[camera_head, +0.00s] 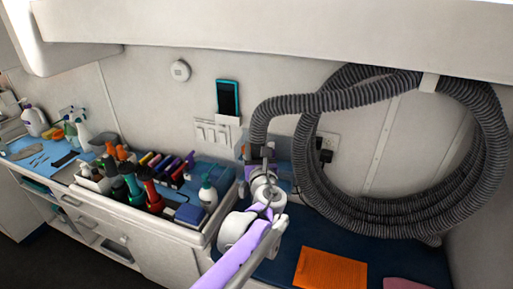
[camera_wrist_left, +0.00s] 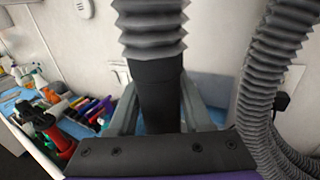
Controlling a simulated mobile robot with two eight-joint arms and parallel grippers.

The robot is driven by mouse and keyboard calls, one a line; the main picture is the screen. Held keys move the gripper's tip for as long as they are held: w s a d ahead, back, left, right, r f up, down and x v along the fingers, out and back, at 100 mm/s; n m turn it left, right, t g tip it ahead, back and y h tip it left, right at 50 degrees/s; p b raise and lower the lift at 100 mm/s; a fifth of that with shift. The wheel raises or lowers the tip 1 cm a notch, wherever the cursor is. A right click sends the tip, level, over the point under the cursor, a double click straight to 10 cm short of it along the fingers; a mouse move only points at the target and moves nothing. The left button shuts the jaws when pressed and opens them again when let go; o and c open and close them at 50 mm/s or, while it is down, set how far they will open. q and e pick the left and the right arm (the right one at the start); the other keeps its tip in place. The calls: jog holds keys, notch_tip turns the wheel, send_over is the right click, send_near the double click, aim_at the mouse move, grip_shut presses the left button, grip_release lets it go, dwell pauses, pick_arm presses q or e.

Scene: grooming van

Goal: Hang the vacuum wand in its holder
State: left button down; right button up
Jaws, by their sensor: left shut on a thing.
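The vacuum wand shows as a black tube (camera_wrist_left: 157,92) joined to a grey ribbed hose (camera_wrist_left: 150,28) in the left wrist view. My left gripper (camera_wrist_left: 156,108) is shut on the black tube, with a grey finger on each side. In the head view my left gripper (camera_head: 261,163) is in front of the back wall, at the lower left end of the looped hose (camera_head: 265,122). The wand's lower end is hidden by the gripper. I cannot clearly make out the holder. My right gripper is not in view.
The hose hangs in a large loop from a wall clip (camera_head: 429,82). A tray (camera_head: 190,236) of brushes and bottles stands left of my arm. An orange sheet (camera_head: 331,269) lies on the dark blue surface (camera_head: 392,258). A teal-edged device (camera_head: 228,97) is on the wall.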

pick_arm(q)
jog(key=shift+f, duration=0.1)
dwell(0.6)
jog(key=shift+f, duration=0.5)
grip_release()
dwell(0.4)
jog(key=s, duration=1)
jog(key=shift+d+b, duration=0.3)
jog(key=shift+d, duration=0.05)
dwell(1.1)
dwell(0.3)
